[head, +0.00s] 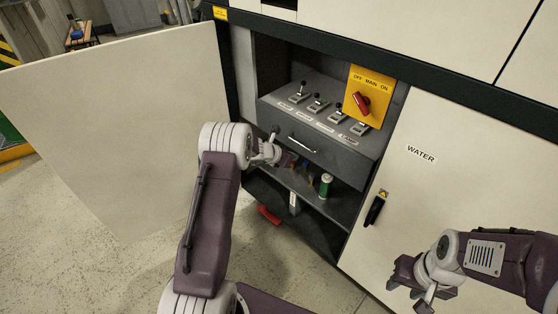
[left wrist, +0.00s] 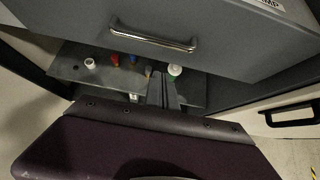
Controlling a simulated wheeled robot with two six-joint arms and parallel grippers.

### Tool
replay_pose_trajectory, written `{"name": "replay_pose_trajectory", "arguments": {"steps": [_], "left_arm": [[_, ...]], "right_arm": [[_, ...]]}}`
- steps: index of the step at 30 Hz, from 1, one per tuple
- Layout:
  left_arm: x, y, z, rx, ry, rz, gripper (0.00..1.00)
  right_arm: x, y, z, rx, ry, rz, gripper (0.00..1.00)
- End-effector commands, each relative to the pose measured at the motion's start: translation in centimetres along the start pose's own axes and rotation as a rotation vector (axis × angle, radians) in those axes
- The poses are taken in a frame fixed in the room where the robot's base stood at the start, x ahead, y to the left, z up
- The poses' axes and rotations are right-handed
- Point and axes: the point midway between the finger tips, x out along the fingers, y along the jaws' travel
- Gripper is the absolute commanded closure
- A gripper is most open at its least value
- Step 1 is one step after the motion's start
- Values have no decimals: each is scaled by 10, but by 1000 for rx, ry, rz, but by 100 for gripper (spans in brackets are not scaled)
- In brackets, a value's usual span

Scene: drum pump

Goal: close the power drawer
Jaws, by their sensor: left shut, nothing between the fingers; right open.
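The grey power drawer (head: 345,160) stands out from the open cabinet, with several black-knobbed levers on its top. Its silver bar handle (head: 302,144) is on the front face. In the left wrist view the drawer front (left wrist: 240,62) and handle (left wrist: 152,38) fill the upper part. My left gripper (head: 289,161) is at the drawer's lower left front in the head view. Its closed fingers (left wrist: 161,88) are below the handle in the left wrist view, with nothing held. I cannot tell whether they touch the drawer. My right gripper (head: 408,286) is open and empty before the water door.
A yellow main switch panel (head: 369,95) with a red knob is above the drawer. A shelf (head: 342,207) below holds a green-and-white canister (head: 325,186) and small coloured items. The open cabinet door (head: 120,120) is at left; the WATER door (head: 440,180) is shut at right.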

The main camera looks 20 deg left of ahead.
Motion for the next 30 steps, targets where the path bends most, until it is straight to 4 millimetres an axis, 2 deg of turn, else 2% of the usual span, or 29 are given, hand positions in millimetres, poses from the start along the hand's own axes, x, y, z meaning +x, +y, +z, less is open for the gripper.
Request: {"name": "replay_pose_trajectory", "arguments": {"steps": [1,3,9,14,23,25,27,29,30], "left_arm": [[-17,2,3,1,-5,5,100],[-38,2,3,0,-5,6,100],[-81,1,2,1,-1,4,100],[-94,0,1,2,0,3,100],[-95,-1,1,3,2,0,100],[-96,-10,13,22,-7,-11,100],[-105,-25,42,66,-39,-22,100],[-119,-52,70,129,-61,-50,100],[-131,-79,79,210,-51,-90,100]], "right_arm": [[2,0,0,0,1,0,58],[3,0,0,0,1,0,58],[2,0,0,0,1,0,58],[2,0,0,0,1,0,58],[2,0,0,0,1,0,58],[-2,0,-1,0,1,0,58],[-8,0,-1,0,1,0,58],[-15,0,-2,0,1,0,58],[-20,0,-2,0,1,0,58]]}}
